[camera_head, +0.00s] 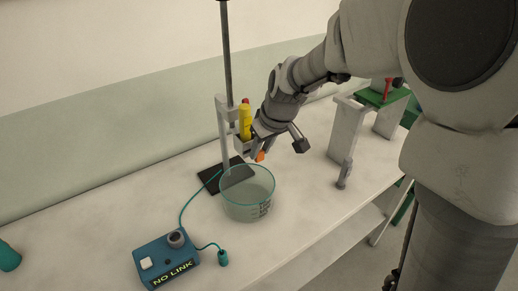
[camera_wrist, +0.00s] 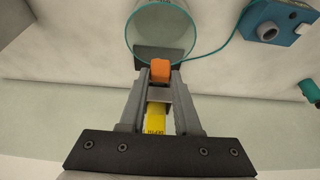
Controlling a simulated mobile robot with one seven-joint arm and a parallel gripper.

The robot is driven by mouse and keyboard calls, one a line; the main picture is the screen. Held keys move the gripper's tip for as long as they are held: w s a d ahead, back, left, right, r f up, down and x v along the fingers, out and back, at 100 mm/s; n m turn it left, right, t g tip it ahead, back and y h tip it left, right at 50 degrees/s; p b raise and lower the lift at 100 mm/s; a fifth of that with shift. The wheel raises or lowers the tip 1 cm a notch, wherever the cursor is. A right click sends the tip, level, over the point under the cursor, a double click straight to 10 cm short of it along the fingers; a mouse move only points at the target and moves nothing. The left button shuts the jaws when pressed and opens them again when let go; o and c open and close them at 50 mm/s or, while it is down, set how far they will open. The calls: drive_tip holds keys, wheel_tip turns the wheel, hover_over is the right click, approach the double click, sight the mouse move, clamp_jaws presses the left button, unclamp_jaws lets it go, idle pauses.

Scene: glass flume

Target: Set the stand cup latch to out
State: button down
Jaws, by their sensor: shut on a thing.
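The stand has a dark upright rod (camera_head: 227,70) on a dark base plate (camera_head: 208,182). A grey bracket on it carries a yellow cylinder (camera_head: 245,120) with a red top, seated in a grey cup. The yellow cylinder also shows, with lettering, between my fingers in the wrist view (camera_wrist: 155,118). A small orange piece (camera_head: 260,156), apparently the cup latch, sits low on the cup's front. My gripper (camera_head: 257,148) reaches in from the right and is shut on this orange latch. In the wrist view the latch (camera_wrist: 160,70) shows at the fingertips (camera_wrist: 160,76). Its exact setting cannot be told.
A clear beaker (camera_head: 247,205) stands just below and in front of the stand. A blue box (camera_head: 165,262) reading "NO LINK" lies front left, with a teal cable running towards the stand. A grey frame with a green top (camera_head: 382,97) stands at right.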

drive_tip(key=shift+d, duration=0.1)
drive_tip(key=c, duration=0.6)
unclamp_jaws()
drive_tip(key=shift+s, duration=0.1)
drive_tip(key=v, duration=1.7)
drive_tip(key=shift+r, duration=0.25)
drive_tip(key=s+d+f+m+t+h, duration=0.1)
drive_tip(key=s+d+f+m, duration=0.2)
drive_tip(key=s, duration=0.6)
drive_tip(key=s+d+f+m+h, duration=0.1)
drive_tip(key=s+d+f+m, duration=0.2)
drive_tip(key=s+d, duration=0.3)
drive_tip(key=s, duration=0.2)
drive_tip(key=shift+s+f+m+t+h, duration=0.25)
drive_tip(key=shift+s+m+t+h, duration=0.05)
drive_tip(key=shift+s+m+t, duration=0.1)
